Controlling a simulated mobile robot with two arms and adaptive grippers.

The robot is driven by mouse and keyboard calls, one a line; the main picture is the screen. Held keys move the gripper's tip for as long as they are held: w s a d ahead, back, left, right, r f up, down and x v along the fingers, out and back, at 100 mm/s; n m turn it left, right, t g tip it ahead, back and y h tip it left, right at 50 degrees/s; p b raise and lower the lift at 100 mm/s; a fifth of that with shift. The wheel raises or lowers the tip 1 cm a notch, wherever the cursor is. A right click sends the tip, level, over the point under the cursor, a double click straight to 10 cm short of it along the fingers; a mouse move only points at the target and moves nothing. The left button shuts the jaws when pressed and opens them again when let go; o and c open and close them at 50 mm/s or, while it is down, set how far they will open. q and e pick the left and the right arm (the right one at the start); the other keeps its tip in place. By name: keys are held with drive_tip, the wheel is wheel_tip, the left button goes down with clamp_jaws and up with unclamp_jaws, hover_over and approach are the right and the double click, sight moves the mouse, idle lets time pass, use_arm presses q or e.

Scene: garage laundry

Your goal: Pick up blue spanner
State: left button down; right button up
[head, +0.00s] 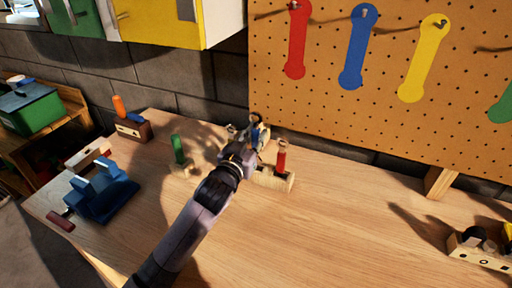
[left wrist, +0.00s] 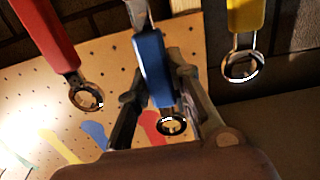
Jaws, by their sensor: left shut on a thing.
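The blue spanner (left wrist: 149,62) has a blue handle and a metal ring end, and it lies between the two fingers of my left gripper (left wrist: 157,98) in the left wrist view. The gripper is shut on its blue handle. In the head view my left gripper (head: 254,143) is over the back of the wooden workbench, with a bit of blue showing at its tips. The arm and gripper hide most of the spanner there. I cannot tell whether it touches anything below. My right gripper is not in view.
A red-handled tool (head: 282,156) stands in a wooden holder (head: 272,180) beside the gripper. A green-handled tool (head: 178,149) stands to the left. A blue vise (head: 103,192) is at the bench's left end. The pegboard (head: 390,120) rises behind. The bench's front middle is clear.

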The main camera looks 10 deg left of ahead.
use_arm(q)
wheel_tip(320, 180, up, 14)
drive_tip(key=shift+r, duration=0.2)
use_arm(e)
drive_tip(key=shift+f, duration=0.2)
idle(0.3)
